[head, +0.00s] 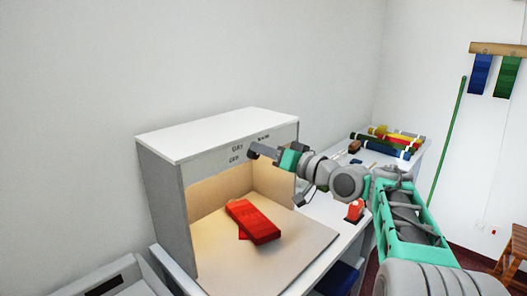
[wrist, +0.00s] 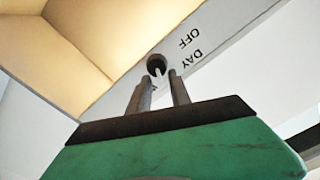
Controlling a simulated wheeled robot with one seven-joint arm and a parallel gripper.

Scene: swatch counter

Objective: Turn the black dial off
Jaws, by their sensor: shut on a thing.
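The black dial (wrist: 156,63) sits on the pale front panel (wrist: 128,84) of the light box, beside the printed words OFF and DAY, which appear upside down in the wrist view. A white mark shows at the dial between my fingertips; which label it points to I cannot tell. My gripper (wrist: 160,85) is shut on the dial, its two grey fingers around it. In the head view my gripper (head: 256,150) reaches the top front panel of the light box (head: 212,136) and hides the dial. The box interior glows warm yellow.
Red swatches (head: 254,221) lie on the box's floor board (head: 283,254). A red-orange object (head: 355,211) stands on the counter below my arm. Several coloured rolls (head: 385,145) lie at the counter's far end. A wooden stool (head: 511,250) stands at the right.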

